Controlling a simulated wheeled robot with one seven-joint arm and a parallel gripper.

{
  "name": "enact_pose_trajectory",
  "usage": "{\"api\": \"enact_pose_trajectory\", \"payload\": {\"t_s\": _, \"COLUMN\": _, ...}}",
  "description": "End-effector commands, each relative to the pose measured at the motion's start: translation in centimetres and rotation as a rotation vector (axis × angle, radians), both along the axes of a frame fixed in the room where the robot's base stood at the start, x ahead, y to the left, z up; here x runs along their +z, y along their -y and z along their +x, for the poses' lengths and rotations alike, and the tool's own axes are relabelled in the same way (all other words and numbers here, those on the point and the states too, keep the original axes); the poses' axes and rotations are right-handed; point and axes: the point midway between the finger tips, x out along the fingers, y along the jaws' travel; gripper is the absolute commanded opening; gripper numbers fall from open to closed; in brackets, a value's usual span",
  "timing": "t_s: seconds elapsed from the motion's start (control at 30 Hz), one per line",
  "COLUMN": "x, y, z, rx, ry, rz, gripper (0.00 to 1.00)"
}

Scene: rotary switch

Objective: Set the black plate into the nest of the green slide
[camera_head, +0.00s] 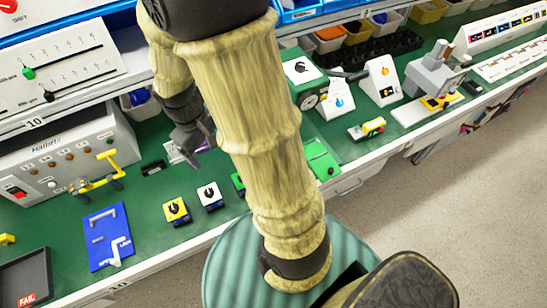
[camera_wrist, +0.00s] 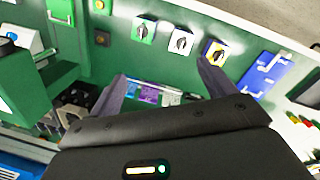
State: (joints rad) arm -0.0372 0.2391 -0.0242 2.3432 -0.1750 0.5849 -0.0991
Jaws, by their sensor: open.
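My gripper (camera_head: 196,143) hangs above the green bench, left of my forearm. In the wrist view its two grey fingers stand wide apart (camera_wrist: 162,86), with nothing held between them. A small flat black piece (camera_head: 152,167), possibly the black plate, lies on the bench left of my gripper. In the wrist view it seems to be the dark piece (camera_wrist: 191,97) near the right finger. A flat green unit (camera_head: 321,159), possibly the green slide, sits at the bench's front edge, right of my forearm. It also shows at the wrist view's upper left (camera_wrist: 60,10). I cannot make out its nest.
Rotary switches, yellow (camera_head: 176,211) and white (camera_head: 210,196), stand near the front edge. A blue panel with handles (camera_head: 108,237) and a grey box with a yellow lever (camera_head: 65,150) are at the left. A purple card (camera_wrist: 150,92) lies below my gripper.

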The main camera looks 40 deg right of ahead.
Motion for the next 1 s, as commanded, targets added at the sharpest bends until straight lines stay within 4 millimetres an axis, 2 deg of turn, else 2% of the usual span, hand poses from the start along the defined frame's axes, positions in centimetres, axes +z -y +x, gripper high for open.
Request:
{"api": "enact_pose_trajectory", "payload": {"t_s": 0.03, "x": -2.8, "y": 0.3, "z": 0.9, "rx": 0.053, "ry": -0.060, "rz": -0.030, "gripper": 0.82}}
{"api": "enact_pose_trajectory", "payload": {"t_s": 0.6, "x": -20.2, "y": 7.5, "z": 9.6, "rx": 0.560, "ry": -0.742, "rz": -0.476, "gripper": 0.82}}
{"api": "enact_pose_trajectory", "payload": {"t_s": 0.7, "x": -22.6, "y": 8.4, "z": 10.9, "rx": 0.616, "ry": -0.848, "rz": -0.557, "gripper": 0.82}}
{"api": "enact_pose_trajectory", "payload": {"t_s": 0.8, "x": -23.9, "y": 8.9, "z": 11.9, "rx": 0.651, "ry": -0.922, "rz": -0.617, "gripper": 0.82}}
{"api": "enact_pose_trajectory", "payload": {"t_s": 1.0, "x": -24.3, "y": 9.2, "z": 12.4, "rx": 0.668, "ry": -0.966, "rz": -0.654, "gripper": 0.82}}
